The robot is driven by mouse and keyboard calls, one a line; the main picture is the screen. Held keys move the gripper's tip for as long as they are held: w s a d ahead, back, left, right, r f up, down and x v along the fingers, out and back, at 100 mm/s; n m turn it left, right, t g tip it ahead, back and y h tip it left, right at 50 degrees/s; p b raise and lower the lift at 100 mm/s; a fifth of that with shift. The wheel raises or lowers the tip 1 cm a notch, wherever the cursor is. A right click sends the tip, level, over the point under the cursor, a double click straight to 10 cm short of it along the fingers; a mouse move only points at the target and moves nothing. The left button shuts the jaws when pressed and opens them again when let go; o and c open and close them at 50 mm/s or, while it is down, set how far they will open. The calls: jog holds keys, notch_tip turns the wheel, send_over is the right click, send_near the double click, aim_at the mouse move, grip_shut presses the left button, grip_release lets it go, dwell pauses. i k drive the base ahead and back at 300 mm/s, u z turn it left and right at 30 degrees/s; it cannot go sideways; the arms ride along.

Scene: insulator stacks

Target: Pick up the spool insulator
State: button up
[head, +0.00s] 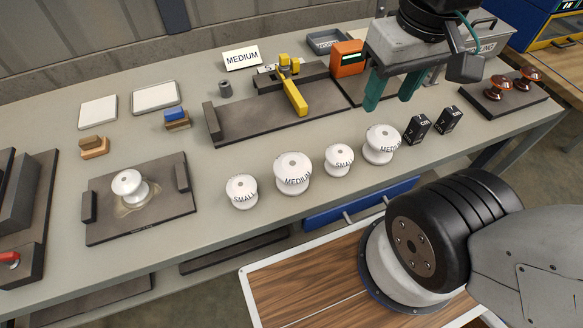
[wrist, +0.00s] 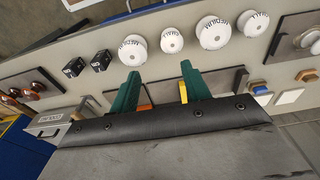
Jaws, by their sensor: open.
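White spool-shaped insulators stand in a row along the table's front: a small one (head: 242,191), a medium one (head: 293,174), another small one (head: 339,160) and another medium one (head: 381,145). The row also shows in the wrist view, where the rightmost medium (wrist: 132,50) lies near one fingertip. A further white insulator, unlabelled (head: 129,187), sits on a dark plate (head: 160,223) at the left. My gripper (head: 390,94), with green fingers, is open and empty above the table, behind the rightmost medium insulator. Its fingers also show in the wrist view (wrist: 160,72).
Two black boxes (head: 417,128) stand right of the row. A dark fixture with a yellow lever (head: 294,97) and an orange device (head: 348,58) are behind it. Brown insulators (head: 495,88) stand on a plate at the right. A MEDIUM sign (head: 242,58) stands at the back.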

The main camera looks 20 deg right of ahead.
aim_at(293, 170)
jog(key=k, duration=0.5)
jog(key=z, duration=0.95)
jog(key=k, duration=0.7)
jog(key=u, duration=1.5)
